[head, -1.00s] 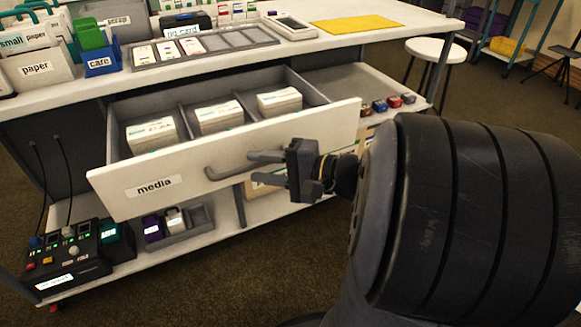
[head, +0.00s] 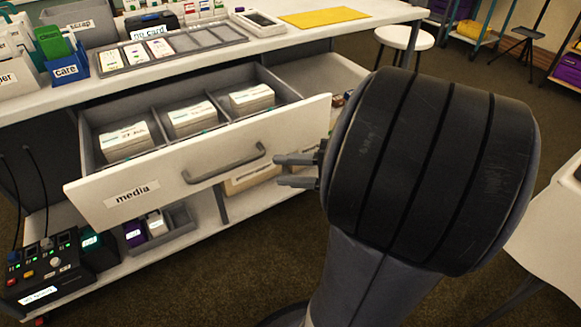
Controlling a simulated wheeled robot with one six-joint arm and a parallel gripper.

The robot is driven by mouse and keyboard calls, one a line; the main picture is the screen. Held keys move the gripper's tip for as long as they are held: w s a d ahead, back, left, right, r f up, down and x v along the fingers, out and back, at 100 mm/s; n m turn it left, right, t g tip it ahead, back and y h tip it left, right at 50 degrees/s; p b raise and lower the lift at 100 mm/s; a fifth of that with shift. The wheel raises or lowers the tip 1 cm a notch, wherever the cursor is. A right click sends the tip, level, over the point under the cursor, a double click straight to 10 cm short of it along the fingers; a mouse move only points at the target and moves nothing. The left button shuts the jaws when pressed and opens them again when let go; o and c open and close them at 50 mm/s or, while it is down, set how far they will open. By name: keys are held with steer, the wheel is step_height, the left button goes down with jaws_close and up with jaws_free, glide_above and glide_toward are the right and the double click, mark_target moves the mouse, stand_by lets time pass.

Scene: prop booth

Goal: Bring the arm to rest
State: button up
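My gripper (head: 276,171) is in the head view just right of the open drawer's handle. Its two fingers show apart with nothing between them, and it does not touch the handle (head: 224,164). My arm's large dark link hides the gripper's body. The drawer (head: 135,195), labelled "media", stands pulled out from the bench. Three stacks of white cards or packs (head: 190,118) sit in its compartments.
The bench top (head: 250,50) carries a tray of cards (head: 195,45), a yellow mat (head: 317,17) and several boxes. A control box with buttons (head: 42,268) sits on the lower shelf at left. A white stool (head: 404,38) stands behind. A white surface (head: 552,225) is at right.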

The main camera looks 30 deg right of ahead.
mark_target(233, 167)
stand_by(0.5)
steer(key=shift+b+x, duration=1.35)
steer(key=shift+x, duration=4.1)
